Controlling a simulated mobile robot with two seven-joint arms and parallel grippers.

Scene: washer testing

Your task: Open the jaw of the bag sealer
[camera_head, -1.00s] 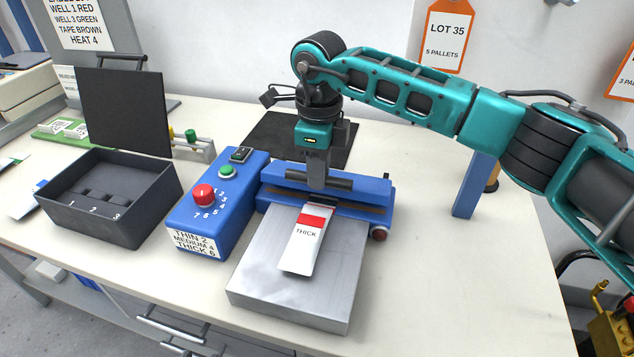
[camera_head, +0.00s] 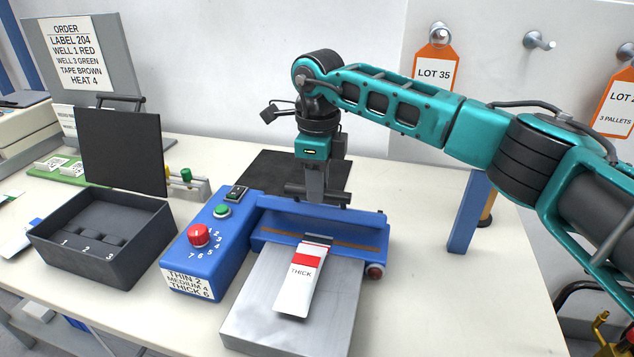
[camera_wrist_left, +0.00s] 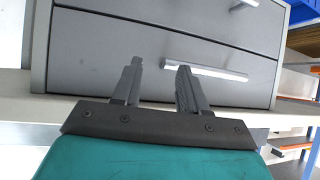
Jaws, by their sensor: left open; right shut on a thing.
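The blue bag sealer (camera_head: 378,228) stands on the table with its jaw raised, showing a brown strip on the lower bed. My right gripper (camera_head: 318,198) points down at the back of the sealer and is shut on the dark bar handle (camera_head: 333,197) of the jaw. A white bag (camera_head: 299,289) with a red band, marked THICK, lies on the silver plate (camera_head: 245,325), its far end at the sealing bed. The blue control box (camera_head: 212,242) with a red knob and green button is to the left. In the left wrist view my left gripper (camera_wrist_left: 158,80) is open and empty.
A black tray (camera_head: 60,245) with numbered wells and an upright dark panel (camera_head: 122,150) stand at the left. A blue post (camera_head: 468,212) stands right of the sealer. In the left wrist view, grey drawers (camera_wrist_left: 150,55) are ahead of the left gripper.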

